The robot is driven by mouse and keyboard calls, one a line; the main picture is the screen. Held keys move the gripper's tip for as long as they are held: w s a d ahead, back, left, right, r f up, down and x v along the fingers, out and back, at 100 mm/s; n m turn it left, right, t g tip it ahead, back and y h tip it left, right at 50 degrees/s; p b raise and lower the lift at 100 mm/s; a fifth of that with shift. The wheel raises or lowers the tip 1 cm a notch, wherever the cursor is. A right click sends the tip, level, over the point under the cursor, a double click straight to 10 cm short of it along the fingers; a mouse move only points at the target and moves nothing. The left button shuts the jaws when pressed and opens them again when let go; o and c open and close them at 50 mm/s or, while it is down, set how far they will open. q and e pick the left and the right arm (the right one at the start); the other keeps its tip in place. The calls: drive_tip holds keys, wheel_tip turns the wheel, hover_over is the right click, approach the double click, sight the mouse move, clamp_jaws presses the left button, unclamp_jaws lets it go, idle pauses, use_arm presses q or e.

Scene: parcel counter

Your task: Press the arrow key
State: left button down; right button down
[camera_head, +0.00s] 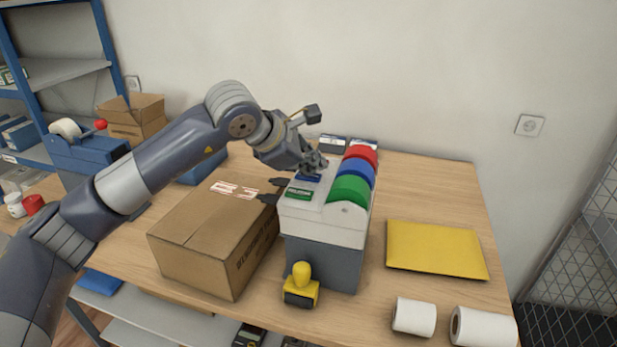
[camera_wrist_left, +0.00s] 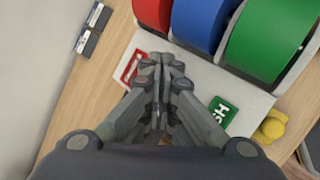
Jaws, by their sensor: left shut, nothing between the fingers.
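The label machine (camera_head: 325,232), a white-topped grey box with key plates, stands on the table. A green key (camera_head: 298,193) with white lettering and a blue key (camera_head: 308,178) are on its top. In the left wrist view the green key (camera_wrist_left: 222,111) is right of my fingers and a red-and-white key (camera_wrist_left: 131,70) is left of them. My left gripper (camera_head: 316,163) is shut and empty, pointing down close over the blue key; contact cannot be told. In the left wrist view my fingers (camera_wrist_left: 160,75) hide the blue key. I cannot make out an arrow on any key. My right gripper is out of view.
Red (camera_head: 361,154), blue (camera_head: 356,171) and green (camera_head: 349,189) rolls line the machine's right side. A cardboard box (camera_head: 200,230) stands close on its left. A yellow-handled stamp (camera_head: 301,285) is in front. A yellow envelope (camera_head: 435,249) and white rolls (camera_head: 414,317) lie right.

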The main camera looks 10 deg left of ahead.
sight(311, 177)
use_arm(q)
drive_tip(key=shift+f, duration=0.15)
idle(0.4)
drive_tip(key=shift+r, duration=0.6)
drive_tip(key=shift+r, duration=0.1)
wheel_tip(311, 177, up, 6)
drive_tip(key=p, duration=0.2)
drive_tip(key=shift+p, duration=0.3)
